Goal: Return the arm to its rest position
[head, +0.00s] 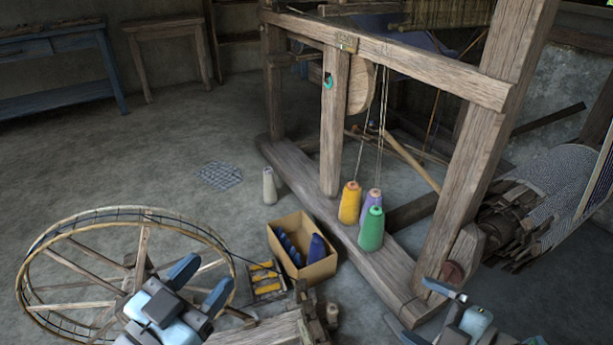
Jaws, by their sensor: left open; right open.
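My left gripper (208,280) is at the lower left, in front of the spinning wheel's rim and spokes in the picture. Its two blue-tipped fingers are spread apart with nothing between them. My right gripper (428,314) is at the bottom edge, right of the middle, near the foot of the loom's front post. Its fingers are apart and I see nothing held; part of it is cut off by the frame. The wooden handloom (400,58) stands beyond both grippers.
The spinning wheel (142,258) fills the lower left. A cardboard box (318,270) with blue items sits between the grippers. Yellow (349,203), purple (371,204) and green (371,230) thread cones stand on the loom's base beam. A pale cone (269,186) stands nearby. Open floor lies behind the wheel.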

